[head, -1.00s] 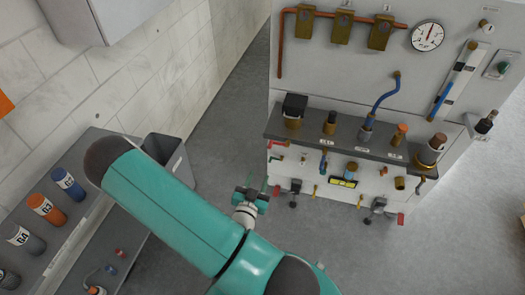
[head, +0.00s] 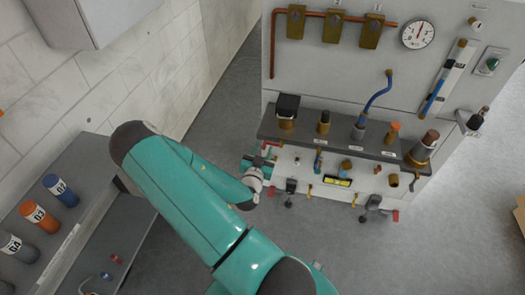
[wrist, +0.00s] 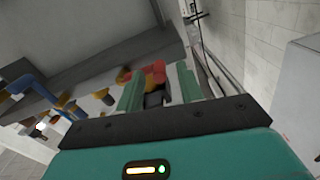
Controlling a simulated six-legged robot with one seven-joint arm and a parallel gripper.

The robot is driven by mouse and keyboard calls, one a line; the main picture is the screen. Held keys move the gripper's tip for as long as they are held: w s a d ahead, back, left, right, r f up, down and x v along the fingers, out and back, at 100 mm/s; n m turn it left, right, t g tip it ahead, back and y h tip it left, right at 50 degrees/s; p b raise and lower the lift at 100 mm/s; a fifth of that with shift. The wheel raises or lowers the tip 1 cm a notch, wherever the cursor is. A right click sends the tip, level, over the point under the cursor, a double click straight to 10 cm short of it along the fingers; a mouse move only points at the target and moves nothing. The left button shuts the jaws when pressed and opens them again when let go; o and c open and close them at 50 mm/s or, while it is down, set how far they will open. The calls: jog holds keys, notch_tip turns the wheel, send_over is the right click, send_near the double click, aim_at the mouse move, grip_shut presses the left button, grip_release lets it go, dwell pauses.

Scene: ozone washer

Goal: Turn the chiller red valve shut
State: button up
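The red valve handle (wrist: 155,72) shows in the wrist view, with brass fittings beside it on the panel's underside. My gripper (wrist: 158,84) has its two green fingers apart, one on each side of the red handle as seen from the wrist. I cannot tell how deep the handle sits between them, or whether either finger touches it. In the head view my gripper (head: 258,161) is at the left end of the panel, below the grey shelf. A bit of red shows there just above it; the valve is mostly hidden.
The grey shelf (head: 340,140) carries several fittings above the lower valves. A black-handled clamp (head: 289,190) is just right of my gripper. A side bench (head: 95,175) with labelled cylinders stands at left. The floor (head: 215,105) between bench and panel is clear.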

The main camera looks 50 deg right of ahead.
jog(key=shift+d, duration=0.1)
jog(key=shift+c, duration=0.3)
grip_shut()
jog(key=shift+f+n, duration=0.1)
jog(key=shift+n, duration=0.2)
jog(key=s+d+f+n, duration=0.2)
jog(key=s+f+n, duration=0.3)
jog(key=n, duration=1.2)
jog(key=shift+s+d+f+n, duration=0.15)
jog(key=shift+s+f+n, duration=0.15)
jog(key=shift+f, duration=0.15)
jog(key=shift+o, duration=0.3)
grip_release()
